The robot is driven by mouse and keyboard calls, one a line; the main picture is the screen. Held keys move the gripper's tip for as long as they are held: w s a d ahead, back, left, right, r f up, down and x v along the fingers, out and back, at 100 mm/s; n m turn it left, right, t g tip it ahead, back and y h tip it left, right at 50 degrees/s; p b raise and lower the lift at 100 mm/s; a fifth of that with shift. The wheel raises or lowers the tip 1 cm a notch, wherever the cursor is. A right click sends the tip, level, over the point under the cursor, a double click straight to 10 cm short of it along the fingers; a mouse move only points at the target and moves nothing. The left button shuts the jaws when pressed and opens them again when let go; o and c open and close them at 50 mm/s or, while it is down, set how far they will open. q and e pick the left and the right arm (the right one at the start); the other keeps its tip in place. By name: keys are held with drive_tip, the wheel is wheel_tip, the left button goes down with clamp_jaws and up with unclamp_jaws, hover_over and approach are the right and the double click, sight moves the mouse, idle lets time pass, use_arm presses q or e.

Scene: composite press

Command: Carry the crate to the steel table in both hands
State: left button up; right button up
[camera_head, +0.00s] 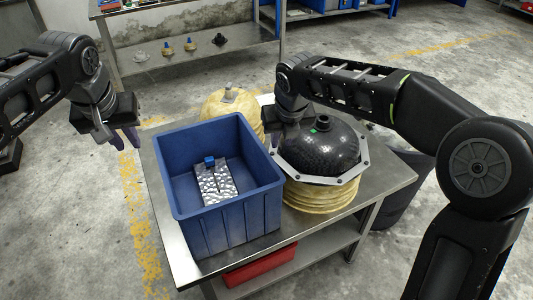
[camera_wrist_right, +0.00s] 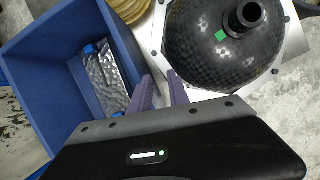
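The blue crate (camera_head: 228,222) stands upright on the near metal table (camera_head: 180,240). A silvery quilted piece (camera_head: 216,184) with a small blue part lies inside it. The crate also shows in the right wrist view (camera_wrist_right: 35,85). My left gripper (camera_head: 122,137) hangs in the air left of the crate, apart from it, its fingers spread and empty. My right gripper (camera_wrist_right: 162,78) is above the crate's right side, between the crate and a black dome; its two fingers are apart with nothing between them. In the head view my right fingers (camera_head: 277,138) are partly hidden.
The black dome (camera_head: 322,150) on a pale ribbed base stands close right of the crate. Another pale ribbed piece (camera_head: 230,103) is behind it. A red bin (camera_head: 260,264) is on the lower shelf. A metal table (camera_head: 180,22) with small parts stands at the back. Floor left is clear.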

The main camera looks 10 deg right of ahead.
drive_tip(key=v, duration=1)
drive_tip(key=shift+s, duration=0.1)
